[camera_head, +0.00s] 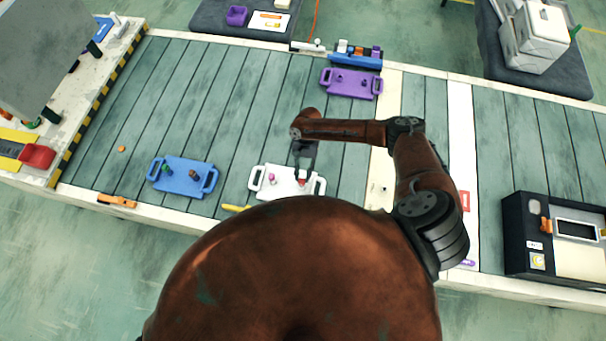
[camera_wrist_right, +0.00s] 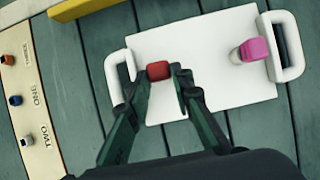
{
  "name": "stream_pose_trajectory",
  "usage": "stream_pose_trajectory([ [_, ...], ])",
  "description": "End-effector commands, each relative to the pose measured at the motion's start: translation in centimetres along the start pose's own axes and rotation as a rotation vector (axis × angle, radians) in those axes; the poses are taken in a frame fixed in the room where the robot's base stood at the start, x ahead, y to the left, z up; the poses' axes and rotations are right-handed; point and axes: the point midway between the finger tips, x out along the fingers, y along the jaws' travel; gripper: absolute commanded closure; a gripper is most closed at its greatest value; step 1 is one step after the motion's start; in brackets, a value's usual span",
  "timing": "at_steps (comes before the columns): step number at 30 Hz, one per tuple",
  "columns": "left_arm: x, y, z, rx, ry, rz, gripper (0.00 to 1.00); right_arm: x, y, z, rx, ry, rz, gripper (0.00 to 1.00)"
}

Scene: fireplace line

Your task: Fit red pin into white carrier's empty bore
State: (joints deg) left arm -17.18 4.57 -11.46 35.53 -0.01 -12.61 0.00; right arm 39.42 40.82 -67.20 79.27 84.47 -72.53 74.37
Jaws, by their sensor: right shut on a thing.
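The white carrier (camera_head: 263,190) lies on the slatted table in front of me, and it also shows in the right wrist view (camera_wrist_right: 205,55). A pink pin (camera_wrist_right: 250,50) stands in one end of it. My right gripper (camera_head: 303,165) is over the carrier's other end. In the wrist view its fingers (camera_wrist_right: 172,82) are shut on the red pin (camera_wrist_right: 158,70), whose red top shows between the fingertips. The empty bore is hidden, and I cannot tell whether the pin's lower end is in it or above it. My left gripper is not in view.
A blue carrier (camera_head: 180,187) with pins lies to the left. A purple carrier (camera_head: 330,86) lies behind. A labelled strip (camera_wrist_right: 28,75) with several small pegs runs beside the white carrier. A black device box (camera_head: 515,235) stands at the right. The table left of centre is mostly clear.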

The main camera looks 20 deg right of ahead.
Motion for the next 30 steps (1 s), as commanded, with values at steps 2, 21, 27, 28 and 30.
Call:
stream_pose_trajectory([
  [2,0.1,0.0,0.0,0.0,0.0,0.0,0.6,0.2,0.0,-0.1,0.0,0.0,0.0,1.0],
  [21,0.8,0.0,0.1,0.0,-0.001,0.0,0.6,1.3,0.0,-0.6,0.0,0.0,0.0,0.76],
  [27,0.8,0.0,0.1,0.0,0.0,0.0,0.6,1.2,0.0,-0.6,0.0,0.0,0.0,0.62],
  [28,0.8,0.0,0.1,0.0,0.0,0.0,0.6,1.2,0.0,-0.6,0.0,0.0,0.0,0.6],
  [30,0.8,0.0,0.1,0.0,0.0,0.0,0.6,1.2,0.0,-0.6,0.0,0.0,0.0,0.59],
])
